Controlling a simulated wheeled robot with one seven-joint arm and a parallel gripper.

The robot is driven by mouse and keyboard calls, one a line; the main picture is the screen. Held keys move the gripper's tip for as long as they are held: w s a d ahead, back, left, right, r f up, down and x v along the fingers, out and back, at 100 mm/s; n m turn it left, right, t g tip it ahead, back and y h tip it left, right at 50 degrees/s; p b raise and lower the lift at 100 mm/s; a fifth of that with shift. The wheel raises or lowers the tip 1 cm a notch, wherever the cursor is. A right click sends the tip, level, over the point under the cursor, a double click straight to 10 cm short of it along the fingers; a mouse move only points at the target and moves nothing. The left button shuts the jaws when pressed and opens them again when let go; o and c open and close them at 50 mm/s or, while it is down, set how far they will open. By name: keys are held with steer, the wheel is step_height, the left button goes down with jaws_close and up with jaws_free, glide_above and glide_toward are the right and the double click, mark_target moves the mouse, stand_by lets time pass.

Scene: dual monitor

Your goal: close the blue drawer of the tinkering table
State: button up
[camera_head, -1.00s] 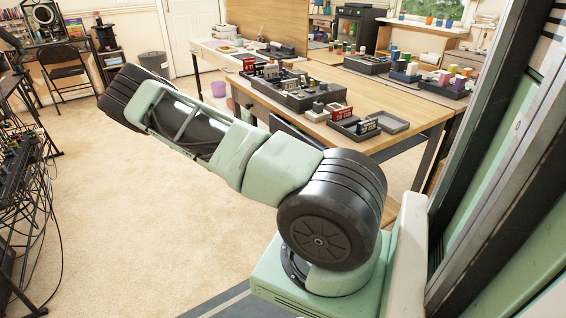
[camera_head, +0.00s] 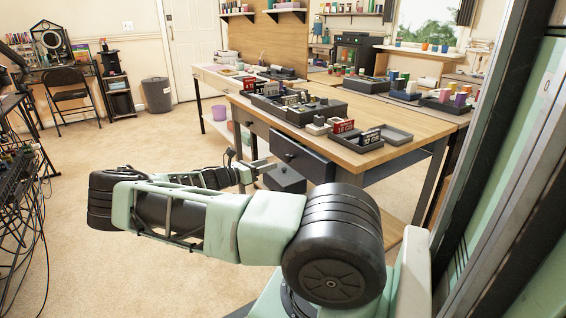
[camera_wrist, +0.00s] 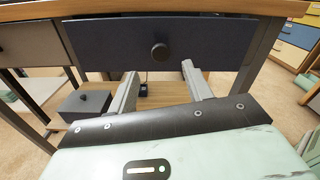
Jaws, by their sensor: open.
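The blue drawer has a dark navy front with a round dark knob. In the wrist view the drawer (camera_wrist: 112,42) fills the upper middle, under the wooden table top. In the head view the drawer (camera_head: 300,160) is at the near side of the tinkering table (camera_head: 385,158). I cannot tell how far it stands out. My gripper (camera_wrist: 159,70) is open and empty, its fingers pointing at the drawer front, with the knob between and just above the tips in the picture. Contact is not clear. In the head view my arm partly hides the space below the drawer.
A grey drawer (camera_wrist: 28,42) is left of the blue one. A dark box with a knob (camera_wrist: 85,104) sits low under the table. Trays and small boxes (camera_head: 310,110) crowd the table top. A dark table leg (camera_wrist: 256,55) stands right of the drawer. Open carpet lies left.

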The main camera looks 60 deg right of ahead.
mark_target(286, 159)
steer(key=x, duration=0.7)
steer(key=shift+s+d+b, duration=0.15)
steer(key=shift+d+b, duration=0.15)
steer(key=shift+b, duration=0.1)
